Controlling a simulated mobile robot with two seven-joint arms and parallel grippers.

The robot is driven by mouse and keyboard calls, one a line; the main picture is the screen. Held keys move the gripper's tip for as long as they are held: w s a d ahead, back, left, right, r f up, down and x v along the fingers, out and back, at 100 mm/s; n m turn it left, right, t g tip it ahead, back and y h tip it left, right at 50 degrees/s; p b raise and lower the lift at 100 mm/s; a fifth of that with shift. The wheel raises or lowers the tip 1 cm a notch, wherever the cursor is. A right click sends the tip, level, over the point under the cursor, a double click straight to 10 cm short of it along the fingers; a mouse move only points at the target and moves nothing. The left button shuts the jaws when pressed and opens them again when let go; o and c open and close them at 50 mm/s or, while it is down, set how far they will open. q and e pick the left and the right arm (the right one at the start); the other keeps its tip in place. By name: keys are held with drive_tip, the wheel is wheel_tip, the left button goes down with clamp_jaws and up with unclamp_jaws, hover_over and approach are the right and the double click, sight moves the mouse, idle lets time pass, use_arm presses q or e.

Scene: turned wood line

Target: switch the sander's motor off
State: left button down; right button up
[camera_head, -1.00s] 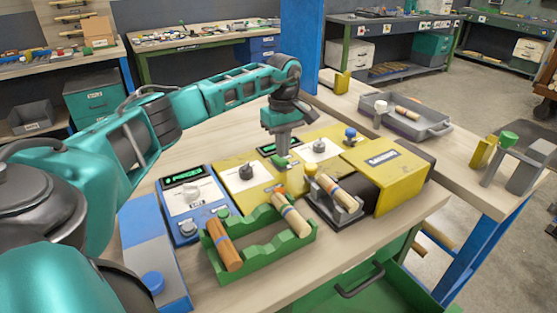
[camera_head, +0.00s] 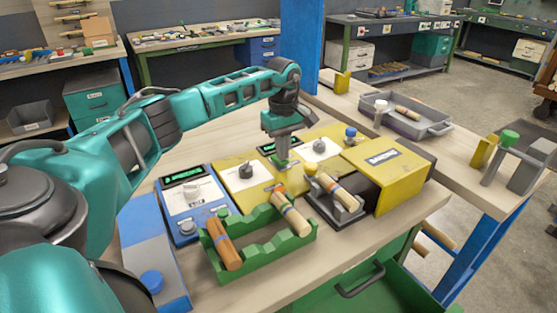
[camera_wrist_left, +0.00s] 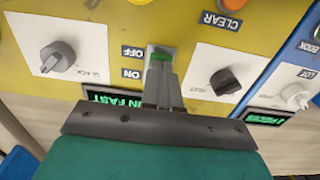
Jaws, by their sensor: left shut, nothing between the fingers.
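The sander's yellow control panel (camera_head: 243,166) lies on the near bench. In the left wrist view, a green switch (camera_wrist_left: 160,57) sits in a grey plate beside the printed words OFF and ON. My left gripper (camera_wrist_left: 162,88) is shut and empty, its fingertips right at the switch and covering part of it; I cannot tell whether they touch it. A display (camera_wrist_left: 112,97) on the panel shows green text, partly hidden, ending in FAST. In the head view my left gripper (camera_head: 282,160) points down over the panel. My right gripper is not in view.
The panel has a dark knob (camera_wrist_left: 226,82), a grey knob (camera_wrist_left: 58,55) and an orange CLEAR button (camera_wrist_left: 235,4). A blue panel (camera_head: 190,203) adjoins it. A green rack (camera_head: 262,250) with turned pieces stands in front. A yellow-and-black machine (camera_head: 385,170) stands at right.

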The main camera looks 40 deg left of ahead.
use_arm(q)
drive_tip(key=shift+f+b, duration=0.3)
drive_tip(key=shift+f, duration=0.3)
drive_tip(key=shift+s, duration=0.1)
drive_tip(key=shift+r+p, duration=0.9)
wheel_tip(320, 180, up, 5)
drive_tip(key=p, duration=0.4)
drive_tip(key=shift+r, duration=0.2)
drive_tip(key=shift+f, duration=0.1)
